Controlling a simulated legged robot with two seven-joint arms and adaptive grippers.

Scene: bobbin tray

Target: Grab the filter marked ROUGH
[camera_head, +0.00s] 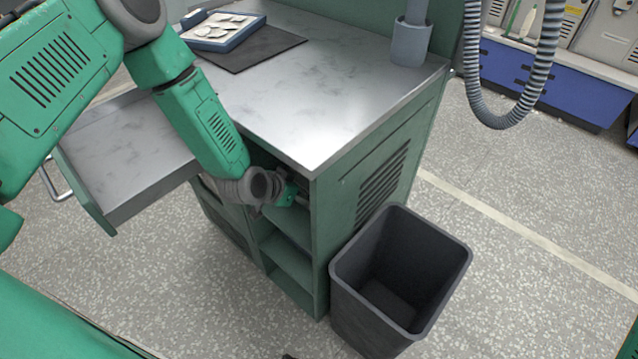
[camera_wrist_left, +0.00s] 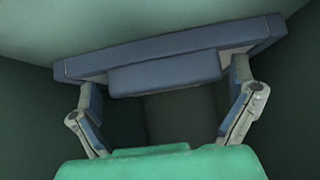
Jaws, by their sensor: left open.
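No marking that reads ROUGH can be made out in either view. In the left wrist view a wide blue-grey flat piece (camera_wrist_left: 240,36) with a raised block along its lower side lies ahead, inside a dark green compartment; I cannot tell whether it is the filter. My left gripper (camera_wrist_left: 166,82) is open, its two fingers spread at either side of the raised block, with no clear grip on anything. In the head view my left gripper (camera_head: 290,196) reaches into the upper opening of the green cabinet (camera_head: 335,215); its fingertips are mostly hidden there. My right gripper is not seen.
A dark bin (camera_head: 348,290) stands on the floor right beside the cabinet. The metal worktop (camera_head: 290,110) overhangs the opening, and a pulled-out drawer (camera_head: 130,160) is at the left. A blue tray (camera_head: 222,43) with pale pieces lies on a dark mat (camera_head: 262,50). A hose (camera_head: 497,121) hangs behind.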

